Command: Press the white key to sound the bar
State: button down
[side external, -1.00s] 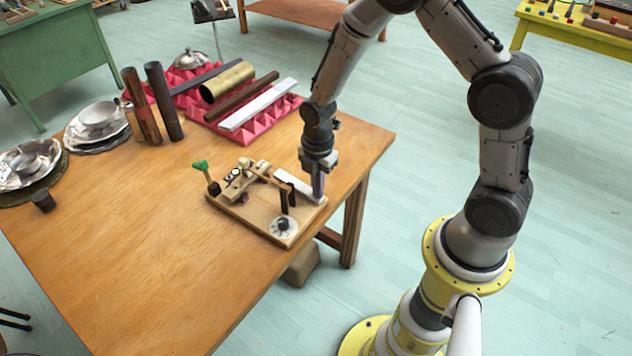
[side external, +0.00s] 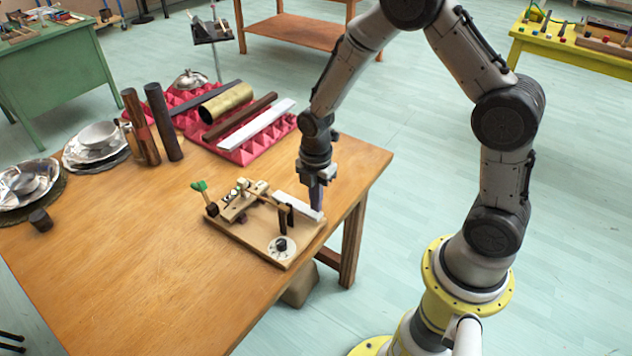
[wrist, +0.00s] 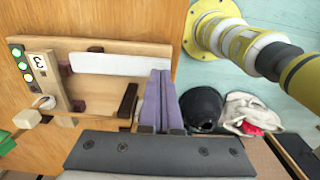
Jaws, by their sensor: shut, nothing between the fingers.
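The white key (side external: 300,205) is a long pale bar along the far right side of a small wooden board (side external: 252,238). In the wrist view the white key (wrist: 105,63) lies crosswise, with its right end beside my fingertips. My gripper (side external: 317,208) points down at the key's near right end. Its purple fingers (wrist: 158,75) are closed together and empty. I cannot tell whether they touch the key. A dark upright block (side external: 286,216) and a wooden arm (side external: 262,194) stand on the board. The lamp panel (wrist: 22,64) shows yellow and green lights beside a "3" label.
A pink foam mat (side external: 233,152) behind holds several bars and a brass tube (side external: 226,103). Two dark tubes stand upright to its left, near metal dishes (side external: 98,140). The table's right edge is close to the board. Bare table (side external: 140,260) lies front left.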

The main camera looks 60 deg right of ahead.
notch_tip(320, 180, up, 13)
jog(key=shift+r, duration=0.15)
dwell(0.9)
jog(key=s+r+m+t, duration=0.4)
jog(key=s+r, duration=0.4)
jog(key=r, duration=0.5)
jog(key=s+a+f+m+t, duration=0.1)
jog(key=s+m, duration=1)
jog(key=m, duration=0.3)
jog(key=shift+f+t, duration=0.3)
jog(key=shift+f, duration=0.05)
